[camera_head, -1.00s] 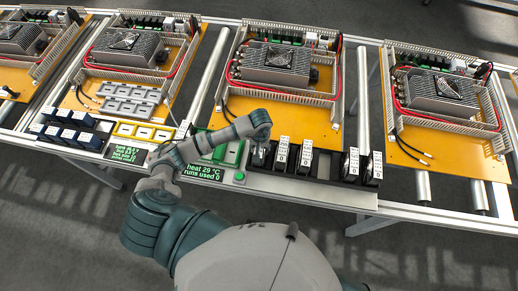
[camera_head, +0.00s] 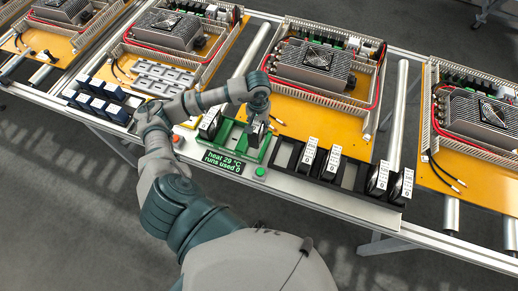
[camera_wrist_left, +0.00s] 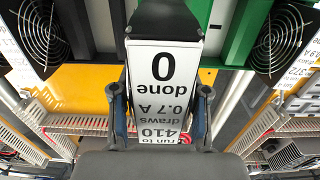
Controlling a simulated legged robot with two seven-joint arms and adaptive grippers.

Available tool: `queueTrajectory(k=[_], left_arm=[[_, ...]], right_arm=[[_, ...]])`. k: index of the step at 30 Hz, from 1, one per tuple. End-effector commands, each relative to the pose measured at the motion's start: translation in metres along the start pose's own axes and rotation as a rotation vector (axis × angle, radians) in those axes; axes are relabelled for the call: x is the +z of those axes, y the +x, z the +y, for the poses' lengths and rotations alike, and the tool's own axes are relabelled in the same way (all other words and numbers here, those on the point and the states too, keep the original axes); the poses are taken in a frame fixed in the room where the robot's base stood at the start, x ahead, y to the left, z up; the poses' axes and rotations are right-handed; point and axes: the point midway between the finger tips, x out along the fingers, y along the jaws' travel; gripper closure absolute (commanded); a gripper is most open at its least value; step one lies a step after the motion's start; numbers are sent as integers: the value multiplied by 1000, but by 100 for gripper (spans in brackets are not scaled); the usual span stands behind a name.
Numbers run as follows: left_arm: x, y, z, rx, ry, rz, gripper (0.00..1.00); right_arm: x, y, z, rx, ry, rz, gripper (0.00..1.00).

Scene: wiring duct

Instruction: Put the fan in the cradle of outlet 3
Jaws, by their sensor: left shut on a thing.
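My left gripper (camera_head: 262,108) is shut on a dark fan (camera_head: 253,133) with a white label. In the left wrist view this fan (camera_wrist_left: 163,85) stands between the two fingers, its label upside down and reading "0 done", "0.7 A" and "410". The fan is over the green cradle rack (camera_head: 265,153), toward its right part. I cannot tell whether it touches the rack. Another fan (camera_head: 210,122) stands at the rack's left end. No outlet numbers are readable. My right gripper is not in view.
A black rack (camera_head: 350,190) to the right holds several labelled fans (camera_head: 307,155), with gaps at its left end and middle. A display (camera_head: 222,163) reads "heat 29 °C, runs used 0". A green button (camera_head: 260,171) is beside it. Boards with heatsinks (camera_head: 310,65) lie behind.

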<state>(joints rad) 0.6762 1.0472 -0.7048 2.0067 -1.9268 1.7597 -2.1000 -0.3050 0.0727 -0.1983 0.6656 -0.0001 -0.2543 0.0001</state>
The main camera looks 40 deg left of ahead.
Motion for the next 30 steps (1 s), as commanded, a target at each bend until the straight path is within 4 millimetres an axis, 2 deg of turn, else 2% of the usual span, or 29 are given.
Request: queueTrajectory(k=[3, 9, 14, 21, 28, 29, 30], left_arm=[[0, 7, -11, -2, -4, 0, 100], [1, 44, -10, -2, -2, -1, 100], [0, 60, -11, -2, -4, 3, 100], [0, 92, -13, -1, -5, 0, 100], [-1, 98, -13, 0, -2, 5, 100], [-1, 98, -13, -1, -2, 4, 52], [-1, 98, -13, -1, -3, 4, 42]], right_arm=[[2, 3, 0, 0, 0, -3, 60], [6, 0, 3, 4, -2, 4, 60], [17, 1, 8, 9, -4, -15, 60], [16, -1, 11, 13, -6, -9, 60], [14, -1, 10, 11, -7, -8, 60], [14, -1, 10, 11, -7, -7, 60], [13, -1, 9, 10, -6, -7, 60]])
